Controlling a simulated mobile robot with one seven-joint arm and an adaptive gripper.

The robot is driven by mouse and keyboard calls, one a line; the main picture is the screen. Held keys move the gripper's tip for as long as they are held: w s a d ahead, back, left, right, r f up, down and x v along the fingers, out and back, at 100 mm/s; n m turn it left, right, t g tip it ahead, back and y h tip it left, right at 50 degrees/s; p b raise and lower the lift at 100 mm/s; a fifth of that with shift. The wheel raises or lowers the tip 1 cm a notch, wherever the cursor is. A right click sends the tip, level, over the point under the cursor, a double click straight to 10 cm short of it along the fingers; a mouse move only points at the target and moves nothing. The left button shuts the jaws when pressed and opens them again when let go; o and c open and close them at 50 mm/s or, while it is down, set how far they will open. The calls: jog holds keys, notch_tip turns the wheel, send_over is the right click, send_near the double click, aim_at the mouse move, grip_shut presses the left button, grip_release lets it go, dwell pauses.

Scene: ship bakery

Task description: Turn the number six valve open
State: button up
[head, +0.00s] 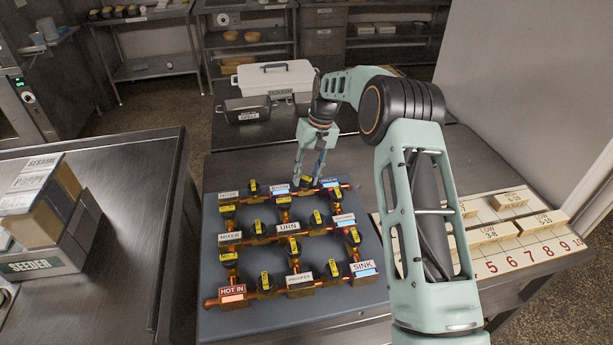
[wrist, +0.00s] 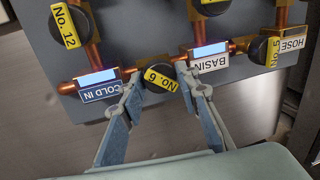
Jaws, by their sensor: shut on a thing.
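The number six valve (wrist: 161,78) is a black round knob with a yellow "No. 6" strip, on the copper pipe between the COLD IN label (wrist: 101,86) and the BASIN label (wrist: 209,62) in the wrist view. Its strip slopes down to the right, at an angle to the pipe. My gripper (wrist: 164,88) is shut on this knob, one finger on each side. In the head view my gripper (head: 308,176) reaches down to the far edge of the valve board (head: 213,268), where its fingers partly hide the knob.
Other yellow-marked valves stand close by, including No. 12 (wrist: 66,26) and No. 5 (wrist: 273,52). The URN label (head: 289,227) is mid-board. A white DOUGH box (head: 275,78) and a dark bin (head: 246,110) stand behind. A numbered board (head: 535,249) lies at right.

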jog(key=n+g, duration=0.1)
jog(key=n, duration=0.3)
jog(key=shift+w+n+h+p, duration=0.1)
jog(key=shift+n+h+p, duration=0.2)
jog(key=shift+p, duration=0.05)
jog(key=shift+a+n+p, duration=0.1)
jog(key=shift+n+p, duration=0.25)
jog(key=shift+n, duration=1.25)
jog(key=shift+h, duration=0.3)
jog(key=o, duration=1.1)
jog(key=shift+o, duration=0.2)
jog(key=shift+r, duration=0.1)
jog(key=shift+w+d+r, duration=0.15)
jog(key=shift+w+r, duration=0.05)
jog(key=shift+r, duration=1)
jog(key=shift+w+d+r, duration=0.1)
jog(key=shift+w+r, duration=0.15)
jog(key=shift+r, duration=0.95)
jog(key=shift+w+d+r, duration=0.15)
jog(key=shift+w+r, duration=0.05)
jog(key=shift+r, duration=1)
